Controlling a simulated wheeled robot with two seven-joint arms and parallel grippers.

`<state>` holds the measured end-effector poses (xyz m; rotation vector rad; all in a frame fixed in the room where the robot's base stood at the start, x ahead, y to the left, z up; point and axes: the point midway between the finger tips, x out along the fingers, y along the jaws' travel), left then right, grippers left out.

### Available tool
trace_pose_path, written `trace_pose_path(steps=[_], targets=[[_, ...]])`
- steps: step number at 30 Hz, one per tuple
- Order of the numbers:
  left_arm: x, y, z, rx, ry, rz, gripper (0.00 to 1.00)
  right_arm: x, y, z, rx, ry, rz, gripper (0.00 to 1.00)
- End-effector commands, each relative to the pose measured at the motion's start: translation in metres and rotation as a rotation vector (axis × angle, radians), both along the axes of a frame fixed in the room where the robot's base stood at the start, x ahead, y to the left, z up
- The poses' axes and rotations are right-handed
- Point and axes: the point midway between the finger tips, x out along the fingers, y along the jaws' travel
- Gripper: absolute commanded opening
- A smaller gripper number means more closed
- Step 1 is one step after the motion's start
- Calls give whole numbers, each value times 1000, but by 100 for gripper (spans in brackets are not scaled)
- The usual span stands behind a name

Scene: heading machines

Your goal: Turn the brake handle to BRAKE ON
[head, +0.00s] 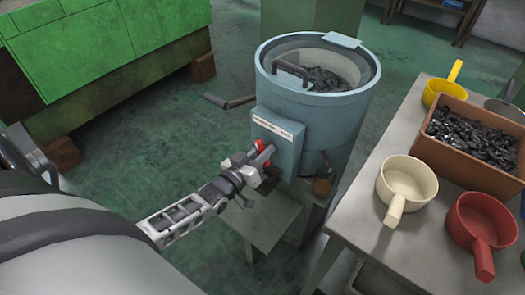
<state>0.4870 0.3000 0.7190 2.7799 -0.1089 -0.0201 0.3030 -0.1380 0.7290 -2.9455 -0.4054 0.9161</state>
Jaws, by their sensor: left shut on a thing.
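A blue-grey round drum machine (318,120) stands in the middle of the head view, open at the top with dark small parts inside. A box with a white label strip (277,127) sits on its front; the lettering is too small to read. My left gripper (262,160) is at the front of this box, shut on a red handle (265,147), which I take to be the brake handle. The fingers hide part of the handle, so its exact angle is unclear. My right gripper is out of view.
A grey table (365,220) on the right holds a brown bin (440,150) of dark parts and cream (408,182), red (480,222) and yellow (440,90) scoops. A crank arm (228,101) sticks out left of the drum. A green machine (100,50) stands at upper left.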

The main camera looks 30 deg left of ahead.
Motion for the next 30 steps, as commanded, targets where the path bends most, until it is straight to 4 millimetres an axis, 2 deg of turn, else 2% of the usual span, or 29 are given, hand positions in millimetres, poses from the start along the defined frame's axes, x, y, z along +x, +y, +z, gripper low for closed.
trace_pose_path(steps=[12,27,28,30], targets=[[0,1,-1,-163,14,0,0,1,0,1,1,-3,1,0],[0,1,-1,-182,16,1,0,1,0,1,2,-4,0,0],[0,1,-1,-182,16,1,26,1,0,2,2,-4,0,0],[0,1,-1,-182,16,1,42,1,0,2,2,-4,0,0]])
